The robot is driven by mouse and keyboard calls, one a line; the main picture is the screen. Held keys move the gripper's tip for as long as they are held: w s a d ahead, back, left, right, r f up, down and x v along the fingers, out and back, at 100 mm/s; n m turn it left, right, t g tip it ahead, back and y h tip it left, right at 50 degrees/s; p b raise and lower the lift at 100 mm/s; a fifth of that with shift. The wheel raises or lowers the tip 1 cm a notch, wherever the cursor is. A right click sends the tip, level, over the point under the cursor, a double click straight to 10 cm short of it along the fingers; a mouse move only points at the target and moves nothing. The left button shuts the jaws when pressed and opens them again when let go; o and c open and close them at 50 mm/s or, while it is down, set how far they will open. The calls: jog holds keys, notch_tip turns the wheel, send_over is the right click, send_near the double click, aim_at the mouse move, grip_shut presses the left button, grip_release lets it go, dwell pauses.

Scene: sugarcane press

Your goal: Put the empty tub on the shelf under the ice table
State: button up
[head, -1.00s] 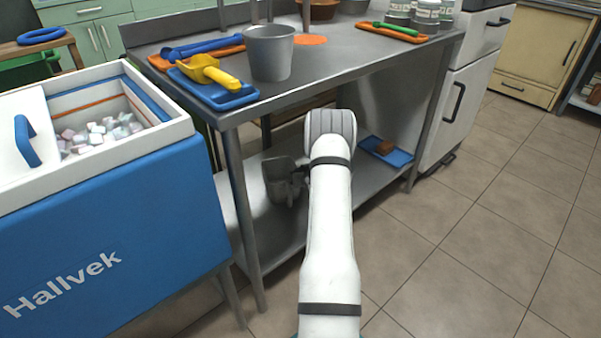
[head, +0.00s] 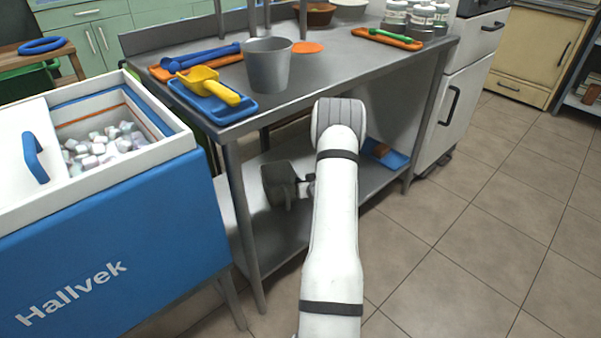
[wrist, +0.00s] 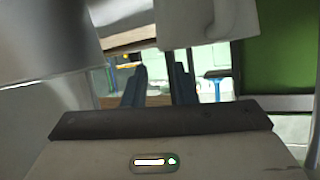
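A grey tub (head: 267,66) stands upright on the steel table top (head: 335,75); its inside is not visible. The lower shelf (head: 275,235) lies beneath the table top. My arm reaches to the table's front, and its dark end part shows above the shelf, below the table top; the fingers cannot be made out there. In the wrist view my gripper (wrist: 161,68) has its two fingers apart, with nothing seen between them. Pale grey surfaces fill the top of that view; I cannot tell what they are.
A blue tray (head: 245,108) with a yellow scoop (head: 208,84) lies left of the tub. A blue cooler (head: 110,250) with ice stands at the left. Another blue tray (head: 395,160) lies on the shelf's right part. A table leg (head: 240,210) stands at the left front corner.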

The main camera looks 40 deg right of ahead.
jog(key=p+v, duration=0.1)
jog(key=v, duration=0.4)
jog(key=shift+s, duration=0.1)
dwell(0.4)
